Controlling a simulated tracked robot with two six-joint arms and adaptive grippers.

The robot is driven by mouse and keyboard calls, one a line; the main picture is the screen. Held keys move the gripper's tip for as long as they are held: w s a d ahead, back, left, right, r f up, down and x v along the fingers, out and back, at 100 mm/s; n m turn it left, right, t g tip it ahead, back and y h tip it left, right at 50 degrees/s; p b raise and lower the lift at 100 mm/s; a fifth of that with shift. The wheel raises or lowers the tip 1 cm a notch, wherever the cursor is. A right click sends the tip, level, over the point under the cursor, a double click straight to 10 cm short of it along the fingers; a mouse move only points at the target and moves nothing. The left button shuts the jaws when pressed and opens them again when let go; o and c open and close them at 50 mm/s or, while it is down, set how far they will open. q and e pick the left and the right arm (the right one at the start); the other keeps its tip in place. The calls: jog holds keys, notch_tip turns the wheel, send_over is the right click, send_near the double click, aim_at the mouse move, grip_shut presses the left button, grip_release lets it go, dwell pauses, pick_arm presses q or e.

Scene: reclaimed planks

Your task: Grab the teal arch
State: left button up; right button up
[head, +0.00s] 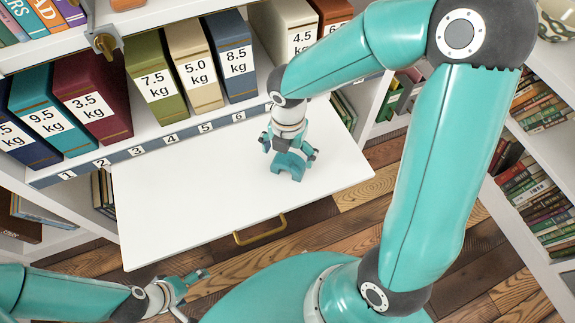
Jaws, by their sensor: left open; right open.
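The teal arch (289,166) stands on the white pull-out board (200,205), right of its middle. My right gripper (290,149) is directly above the arch, pointing down, with its fingers spread to either side. It is open and partly hides the arch's top; I cannot tell whether the fingers touch it. My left gripper (196,293) is open and empty, low in the view, in front of the board's front edge and well apart from the arch.
Behind the board, a shelf holds several weight-labelled binders, such as an olive one (155,80), above a numbered strip (150,146). A brass handle (260,230) is on the board's front. A bookcase (540,190) stands at right. The board's left part is clear.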

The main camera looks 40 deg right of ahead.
aim_at(288, 165)
jog(key=shift+w+d+f+b, duration=0.1)
jog(key=shift+f+b, duration=0.3)
jog(key=shift+f, duration=1.25)
jog(key=shift+w+d+f+b, duration=0.1)
jog(key=shift+f+b, duration=0.3)
jog(key=shift+f, duration=1.25)
jog(key=c, duration=1.2)
jog(key=shift+r, duration=0.2)
